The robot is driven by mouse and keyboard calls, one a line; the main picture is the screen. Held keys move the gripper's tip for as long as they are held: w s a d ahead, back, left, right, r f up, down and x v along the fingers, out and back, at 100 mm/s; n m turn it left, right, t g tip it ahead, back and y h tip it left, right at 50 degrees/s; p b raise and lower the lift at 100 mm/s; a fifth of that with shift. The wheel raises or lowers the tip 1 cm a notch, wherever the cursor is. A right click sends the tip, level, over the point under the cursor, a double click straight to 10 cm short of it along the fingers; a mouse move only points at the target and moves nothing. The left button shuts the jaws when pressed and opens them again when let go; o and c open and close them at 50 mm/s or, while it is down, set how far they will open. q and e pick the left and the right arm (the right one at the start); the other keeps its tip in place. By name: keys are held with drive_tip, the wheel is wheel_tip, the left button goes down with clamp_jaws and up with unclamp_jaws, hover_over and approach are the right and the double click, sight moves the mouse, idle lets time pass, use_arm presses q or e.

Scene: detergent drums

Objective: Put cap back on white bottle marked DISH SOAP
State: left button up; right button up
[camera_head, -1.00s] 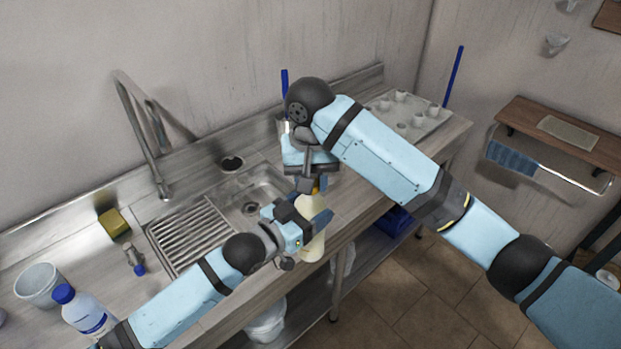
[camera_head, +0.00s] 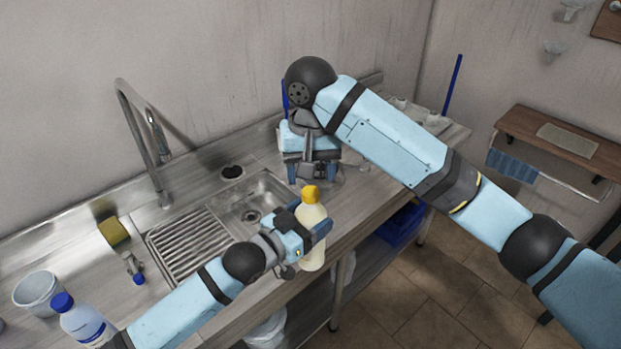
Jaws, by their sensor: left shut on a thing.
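A pale cream-white bottle (camera_head: 314,258) stands upright near the front edge of the counter. Its marking cannot be read. A yellow cap (camera_head: 311,194) sits on top of the bottle and looks upright; I cannot tell how tight it is. My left gripper (camera_head: 318,232) is shut around the upper body of the bottle, coming from the left and covering part of it. My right gripper (camera_head: 311,174) is behind and above the cap, apart from it, pointing down with its blue fingertips spread and nothing clearly held between them.
The sink basin (camera_head: 262,194) and ribbed drainer lie left of the bottle, with the faucet (camera_head: 150,150) behind. A yellow sponge (camera_head: 114,232), a white bucket (camera_head: 37,290) and a blue-capped bottle (camera_head: 82,318) stand at left. Small cups (camera_head: 435,120) sit at the far right end.

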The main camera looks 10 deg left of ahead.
sight(311, 191)
drive_tip(key=n, duration=0.1)
drive_tip(key=r+n, duration=0.1)
drive_tip(key=n, duration=0.1)
drive_tip(key=shift+a, duration=0.2)
drive_tip(key=n, duration=0.2)
drive_tip(key=r+n, duration=0.1)
drive_tip(key=n, duration=0.1)
drive_tip(key=shift+a, duration=0.1)
drive_tip(key=n, duration=0.4)
drive_tip(key=shift+r+n, duration=0.3)
drive_tip(key=shift+r, duration=0.1)
drive_tip(key=n, duration=0.4)
drive_tip(key=shift+d+r+n, duration=0.3)
drive_tip(key=shift+f, duration=0.1)
drive_tip(key=shift+f, duration=3.9)
